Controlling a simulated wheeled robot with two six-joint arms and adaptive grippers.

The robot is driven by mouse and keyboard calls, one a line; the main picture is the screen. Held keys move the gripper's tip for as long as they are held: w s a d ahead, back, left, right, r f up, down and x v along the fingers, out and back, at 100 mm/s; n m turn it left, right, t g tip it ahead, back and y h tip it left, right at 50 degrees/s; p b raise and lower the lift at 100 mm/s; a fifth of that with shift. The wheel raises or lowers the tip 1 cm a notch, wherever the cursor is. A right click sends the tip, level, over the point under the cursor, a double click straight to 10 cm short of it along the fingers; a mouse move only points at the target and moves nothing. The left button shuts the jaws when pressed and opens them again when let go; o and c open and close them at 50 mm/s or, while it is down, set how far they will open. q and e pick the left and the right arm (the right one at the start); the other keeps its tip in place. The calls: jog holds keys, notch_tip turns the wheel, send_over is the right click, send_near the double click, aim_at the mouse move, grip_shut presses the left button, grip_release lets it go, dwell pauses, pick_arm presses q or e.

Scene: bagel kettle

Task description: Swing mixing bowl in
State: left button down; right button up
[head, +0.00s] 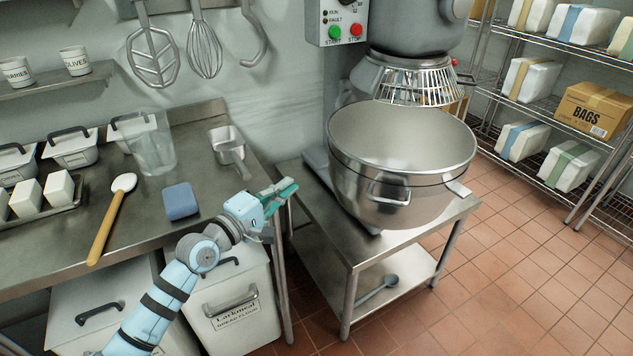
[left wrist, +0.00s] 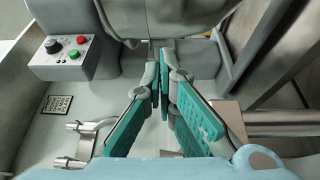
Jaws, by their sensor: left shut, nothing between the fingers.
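The large steel mixing bowl (head: 425,205) shows in the head view, in front of the mixer and above a low steel stand. It looks empty, and a handle (head: 388,196) is on its near wall. The wire guard (head: 415,85) is above and behind the bowl, under the mixer head (head: 415,25). My left gripper (head: 286,189) is shut and empty, left of the bowl and apart from it. In the left wrist view its teal fingers (left wrist: 160,62) meet at the tips with nothing between them. My right gripper is not in view.
The steel counter (head: 150,215) at left holds a spoon (head: 110,218), a blue block (head: 181,201), a clear pitcher (head: 150,145) and lidded containers. The stand (head: 350,250) is under the bowl. A control box (head: 337,20) is on the mixer. Wire shelves stand at right; the floor between is clear.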

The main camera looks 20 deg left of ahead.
aim_at(331, 163)
pick_arm(q)
jog(key=shift+w+d+b, duration=0.2)
jog(key=shift+w+d, duration=0.65)
jog(key=shift+w, duration=0.3)
jog(key=shift+w+d+b, duration=0.15)
jog(key=shift+w+d, duration=0.65)
jog(key=shift+w, duration=0.35)
jog(key=shift+w+d+b, duration=0.2)
jog(key=shift+w+d, duration=0.65)
jog(key=shift+w, duration=0.3)
